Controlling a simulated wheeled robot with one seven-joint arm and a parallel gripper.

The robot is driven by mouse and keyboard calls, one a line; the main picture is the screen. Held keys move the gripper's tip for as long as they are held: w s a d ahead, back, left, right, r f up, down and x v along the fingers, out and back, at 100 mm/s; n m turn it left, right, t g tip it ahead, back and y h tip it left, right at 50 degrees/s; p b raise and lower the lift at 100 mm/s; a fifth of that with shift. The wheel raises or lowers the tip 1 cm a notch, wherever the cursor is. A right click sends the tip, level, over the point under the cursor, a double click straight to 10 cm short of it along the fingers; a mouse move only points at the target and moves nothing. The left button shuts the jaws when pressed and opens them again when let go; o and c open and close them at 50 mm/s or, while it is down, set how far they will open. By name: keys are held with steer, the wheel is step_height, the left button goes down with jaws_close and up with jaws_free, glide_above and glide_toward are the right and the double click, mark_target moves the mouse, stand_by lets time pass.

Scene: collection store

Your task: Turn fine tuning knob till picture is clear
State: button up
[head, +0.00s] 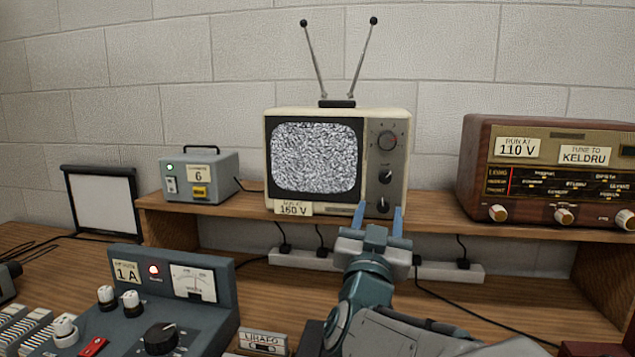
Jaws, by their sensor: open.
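The old television (400,122) stands on the raised wooden shelf, with two rod antennas on top. Its screen (314,157) shows grey static with no clear picture. On its right panel are a large channel dial (387,141), a middle black knob (386,176) and a lower black knob (382,205). I cannot read which one is labelled fine tuning. My gripper (379,214) is in front of the lower right of the television. Its two blue fingers point up and are apart, with nothing held between them. The lower knob shows between the fingertips; I cannot tell whether they touch it.
A brown radio (545,170) stands right of the television, and a grey box (200,176) with a handle stands left. A grey meter console (195,262) is at front left. Power strips (447,270) with plugs and cables lie below the shelf.

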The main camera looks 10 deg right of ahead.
mark_target(384, 181)
steer(key=p+x, duration=0.1)
steer(key=x, duration=0.8)
steer(key=shift+w, duration=0.1)
steer(key=c, duration=1)
steer(key=shift+f, duration=0.1)
